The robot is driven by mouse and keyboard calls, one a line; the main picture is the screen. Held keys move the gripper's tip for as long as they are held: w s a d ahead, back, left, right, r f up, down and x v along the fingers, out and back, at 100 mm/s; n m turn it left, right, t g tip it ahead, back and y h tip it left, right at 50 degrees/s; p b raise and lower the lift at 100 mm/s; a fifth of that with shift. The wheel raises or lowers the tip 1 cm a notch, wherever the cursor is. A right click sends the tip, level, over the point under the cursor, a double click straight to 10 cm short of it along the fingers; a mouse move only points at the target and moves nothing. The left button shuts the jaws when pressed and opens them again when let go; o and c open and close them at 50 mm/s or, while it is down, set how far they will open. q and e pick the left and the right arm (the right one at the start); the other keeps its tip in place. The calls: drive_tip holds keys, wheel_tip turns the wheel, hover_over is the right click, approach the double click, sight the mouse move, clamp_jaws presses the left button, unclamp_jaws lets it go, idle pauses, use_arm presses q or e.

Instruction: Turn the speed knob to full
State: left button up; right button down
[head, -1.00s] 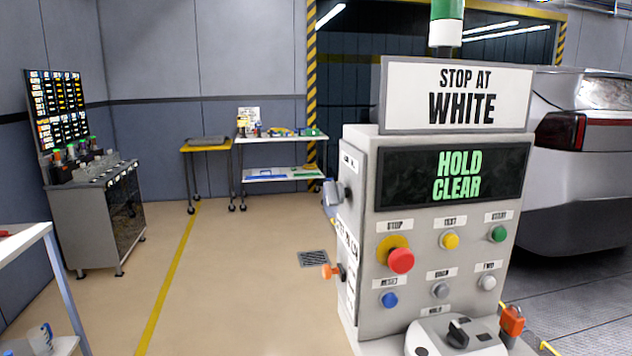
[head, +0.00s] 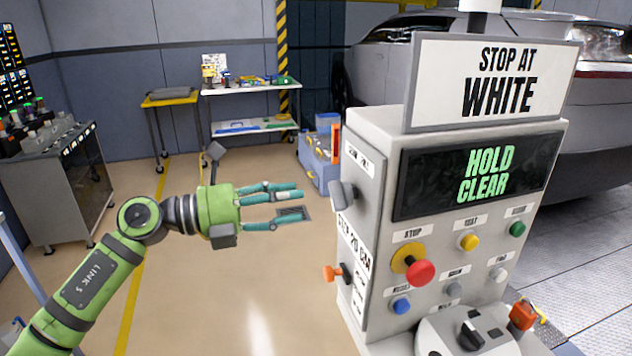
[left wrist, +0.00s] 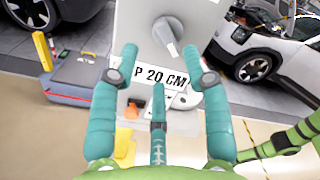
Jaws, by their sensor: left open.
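The grey control console (head: 385,150) stands right of centre in the head view. A grey lever-like knob (head: 343,194) sits high on its left side panel. An orange-and-black knob (head: 335,272) sits lower on that panel. A black knob (head: 470,335) is on the front ledge. I cannot read which is marked speed. My left gripper (head: 300,203) is open and empty, fingers pointing right, left of the side panel and apart from it. In the left wrist view, the grey knob (left wrist: 166,32) shows ahead beyond the fingertips (left wrist: 157,66). My right gripper is out of view.
The console front carries a red stop button (head: 420,272), several other buttons and a HOLD CLEAR screen (head: 480,175). A silver car (head: 600,120) stands behind. A white side table (head: 250,90) and a tool cabinet (head: 70,190) are at the back left. Floor left of the console is free.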

sight(330, 193)
use_arm(q)
drive_tip(key=x, duration=0.2)
drive_tip(key=p+x, duration=0.2)
drive_tip(key=x, duration=0.1)
drive_tip(key=shift+s+d+r, duration=0.15)
drive_tip(key=shift+d+r, duration=0.1)
drive_tip(key=shift+d, duration=0.1)
drive_tip(key=shift+d+f+p, duration=0.15)
drive_tip(key=shift+d+p, duration=0.15)
drive_tip(key=shift+d, duration=0.05)
drive_tip(key=shift+w, duration=0.25)
clamp_jaws()
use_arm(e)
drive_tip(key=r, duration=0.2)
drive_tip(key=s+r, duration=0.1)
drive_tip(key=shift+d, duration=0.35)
